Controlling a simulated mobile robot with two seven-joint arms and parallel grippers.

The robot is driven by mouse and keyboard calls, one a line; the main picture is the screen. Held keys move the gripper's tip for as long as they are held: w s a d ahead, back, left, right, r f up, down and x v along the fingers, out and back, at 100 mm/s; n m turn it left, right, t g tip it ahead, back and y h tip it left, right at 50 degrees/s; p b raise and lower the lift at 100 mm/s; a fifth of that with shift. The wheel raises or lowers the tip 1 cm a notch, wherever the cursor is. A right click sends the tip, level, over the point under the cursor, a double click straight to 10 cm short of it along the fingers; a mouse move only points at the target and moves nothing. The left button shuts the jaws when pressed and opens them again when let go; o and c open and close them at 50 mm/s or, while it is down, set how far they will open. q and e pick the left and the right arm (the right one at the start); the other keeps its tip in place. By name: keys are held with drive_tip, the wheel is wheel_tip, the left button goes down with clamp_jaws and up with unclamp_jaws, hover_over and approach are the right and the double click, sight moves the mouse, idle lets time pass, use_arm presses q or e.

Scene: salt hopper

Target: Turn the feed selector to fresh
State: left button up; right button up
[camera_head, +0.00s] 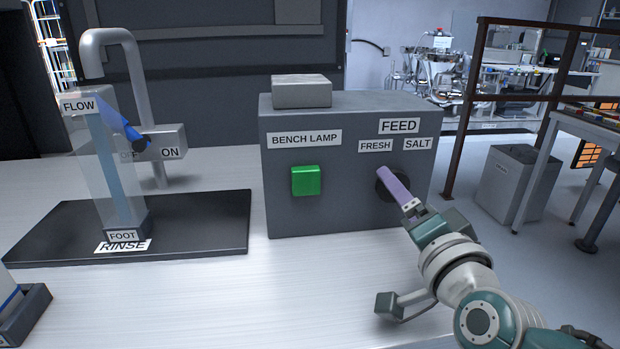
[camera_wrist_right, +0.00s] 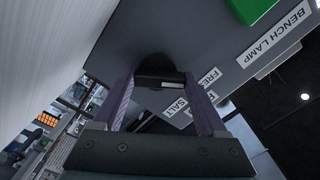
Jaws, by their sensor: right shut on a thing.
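The grey feed box (camera_head: 330,205) carries a FEED label (camera_head: 399,126) with FRESH (camera_head: 376,146) on the left and SALT (camera_head: 418,144) on the right. Below these labels is the black, round feed selector (camera_head: 379,190), partly hidden by my right gripper (camera_head: 387,180). In the right wrist view the selector's black handle (camera_wrist_right: 158,80) lies between the two purple fingers of my right gripper (camera_wrist_right: 160,88), which is shut on it. I cannot tell clearly which label the selector points to. My left gripper is not in view.
A green button (camera_head: 306,180) under a BENCH LAMP label is on the same box, and a grey block (camera_head: 302,91) sits on top.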

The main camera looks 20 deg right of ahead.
idle(0.4)
drive_tip(key=o, duration=1.3)
drive_tip(key=shift+s+a, duration=0.1)
drive_tip(key=shift+s, duration=0.45)
drive_tip(key=p+v, duration=0.1)
drive_tip(key=v, duration=0.8)
drive_tip(key=shift+w, duration=0.1)
